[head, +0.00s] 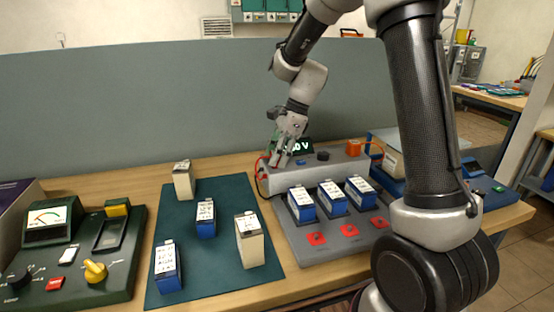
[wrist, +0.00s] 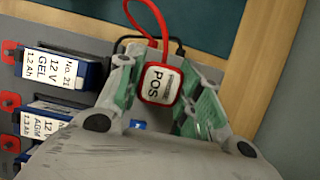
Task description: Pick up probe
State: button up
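The probe is a red-edged block with a white label reading POS (wrist: 160,84), with a red cable looping away from its top in the wrist view. My gripper (wrist: 161,92) has its two green-padded fingers on either side of the probe, with a visible gap at the right pad. The fingers look open, and I cannot tell how deep the probe sits between them. In the head view my gripper (head: 279,158) points down at the left end of the grey tester box (head: 318,173). There the gripper hides most of the probe; the red cable shows beside it.
An orange block (head: 353,147) with a cable stands at the box's right end. Labelled batteries (head: 331,199) stand in front of the box, and others (head: 206,216) stand on the dark green mat (head: 213,272). A green meter panel (head: 82,262) is at left. A grey partition (head: 130,110) rises behind.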

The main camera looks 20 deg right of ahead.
jog(key=shift+c, duration=1.2)
